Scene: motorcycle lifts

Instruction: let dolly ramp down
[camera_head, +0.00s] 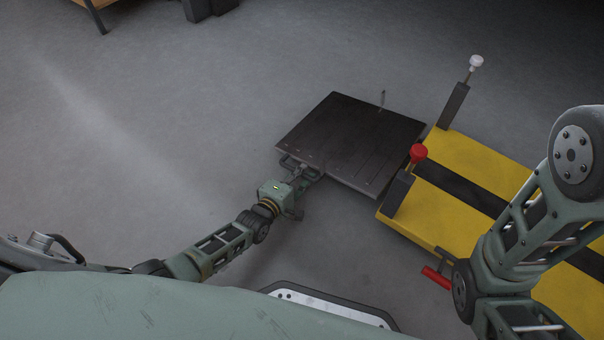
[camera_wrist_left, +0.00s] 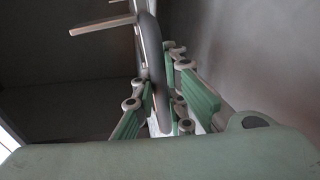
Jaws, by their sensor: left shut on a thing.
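The dolly ramp (camera_head: 350,138) is a dark, flat plate in the middle of the head view, beside the yellow and black dolly (camera_head: 465,165). My left gripper (camera_head: 301,175) is at the ramp's near left edge, shut on its handle. In the left wrist view, the dark curved handle (camera_wrist_left: 153,70) passes between the green fingers of the left gripper (camera_wrist_left: 165,100). The ramp's underside (camera_wrist_left: 60,70) seems to fill the left of that view. I cannot tell the plate's exact tilt. My right arm crosses the right side of the head view, but its gripper does not show.
A post with a red knob (camera_head: 418,153) and a post with a white knob (camera_head: 475,63) stand at the dolly's end. A thin pin (camera_head: 382,100) stands at the ramp's far side. A red handle (camera_head: 437,277) sticks out low on the dolly. The floor to the left is clear.

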